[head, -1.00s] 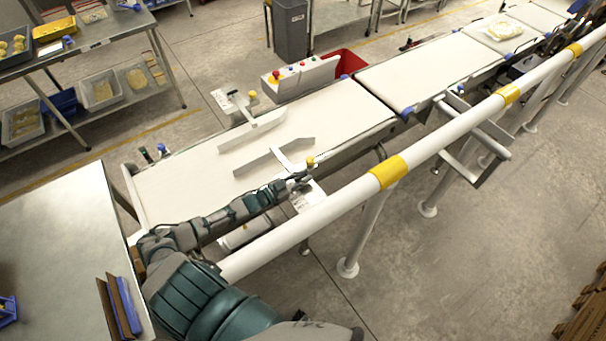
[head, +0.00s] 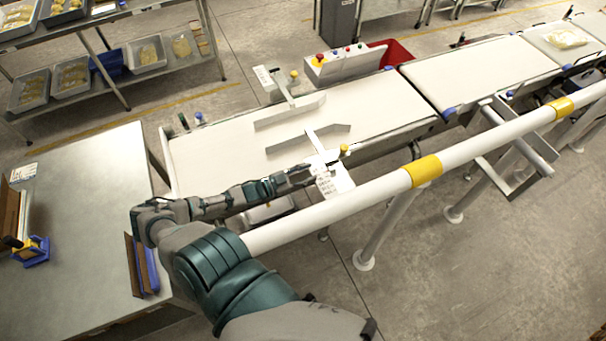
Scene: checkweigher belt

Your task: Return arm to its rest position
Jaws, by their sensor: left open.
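My left arm reaches over the white rail toward the near side of the belt. My left gripper (head: 304,174) is open, close to the bracket of the near guide rail (head: 308,139). A small white label plate (head: 335,182) with writing sits just right of the fingertips; I cannot tell whether they touch it. A yellow knob (head: 344,149) stands above the plate. Nothing shows clearly between the fingers. My right gripper is not in view.
The white rail (head: 330,211) with yellow bands runs between me and the conveyor belt (head: 369,109). The far guide rail (head: 290,111) lies across the belt. A steel table (head: 84,199) stands at left. A wrapped pack (head: 564,38) lies on the belt at far right.

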